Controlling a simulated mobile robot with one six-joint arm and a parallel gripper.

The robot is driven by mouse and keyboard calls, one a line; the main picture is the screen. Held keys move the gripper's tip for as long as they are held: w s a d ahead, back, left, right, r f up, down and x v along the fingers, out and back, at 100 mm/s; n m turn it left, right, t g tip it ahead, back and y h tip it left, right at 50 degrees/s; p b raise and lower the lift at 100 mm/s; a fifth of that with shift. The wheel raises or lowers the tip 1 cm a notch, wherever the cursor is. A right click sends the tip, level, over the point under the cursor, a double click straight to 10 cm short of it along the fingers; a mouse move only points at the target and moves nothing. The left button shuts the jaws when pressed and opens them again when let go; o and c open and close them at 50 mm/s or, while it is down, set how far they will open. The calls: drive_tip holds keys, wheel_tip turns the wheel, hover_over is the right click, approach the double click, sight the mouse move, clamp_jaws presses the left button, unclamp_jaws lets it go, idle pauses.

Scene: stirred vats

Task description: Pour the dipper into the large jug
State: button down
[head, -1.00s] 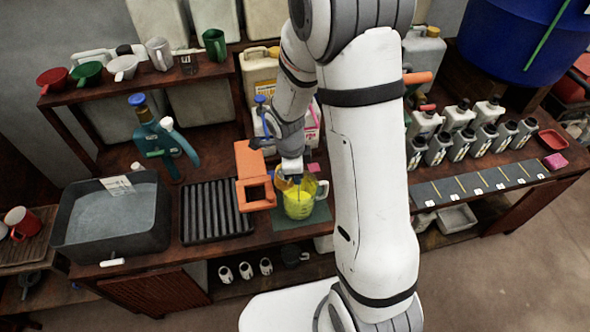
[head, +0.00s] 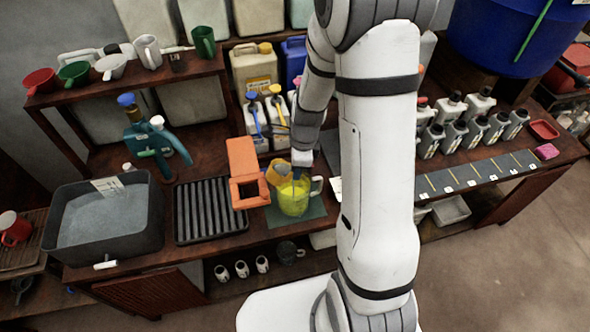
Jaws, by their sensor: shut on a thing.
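The large jug (head: 293,204), clear with a handle on its right, stands upright on a dark green mat (head: 313,211) and holds yellow liquid. The dipper (head: 278,173), a small amber-yellow cup, is tilted over the jug's back left rim. I cannot tell whether it touches the rim or whether liquid is still running from it. My gripper (head: 298,170) is just above and behind the jug, shut on the dipper. Its fingers are small and partly hidden here.
An orange open-topped holder (head: 242,160) stands close at the left of the jug. A black ribbed rack (head: 208,212) and a grey basin (head: 70,233) lie further left. White bottles (head: 279,118) stand behind. Several small bottles (head: 470,126) line the right bench.

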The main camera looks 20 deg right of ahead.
drive_tip(key=shift+d+f+y+b, duration=0.35)
drive_tip(key=shift+d+y+b, duration=0.3)
drive_tip(key=shift+b, duration=1.35)
drive_tip(key=shift+d+f+y+b, duration=0.35)
drive_tip(key=shift+y+b, duration=0.5)
drive_tip(key=shift+b, duration=1.15)
drive_tip(key=shift+d+f+y+b, duration=0.5)
drive_tip(key=shift+y+b, duration=0.3)
drive_tip(key=shift+b, duration=0.55)
drive_tip(key=shift+d+f+y+b, duration=0.2)
drive_tip(key=shift+y+b, duration=0.1)
drive_tip(key=shift+b, duration=0.2)
drive_tip(key=shift+d, duration=0.1)
drive_tip(key=d+f+y+b, duration=0.4)
drive_tip(key=y, duration=0.7)
drive_tip(key=shift+d+f+y, duration=0.15)
drive_tip(key=shift+y, duration=0.25)
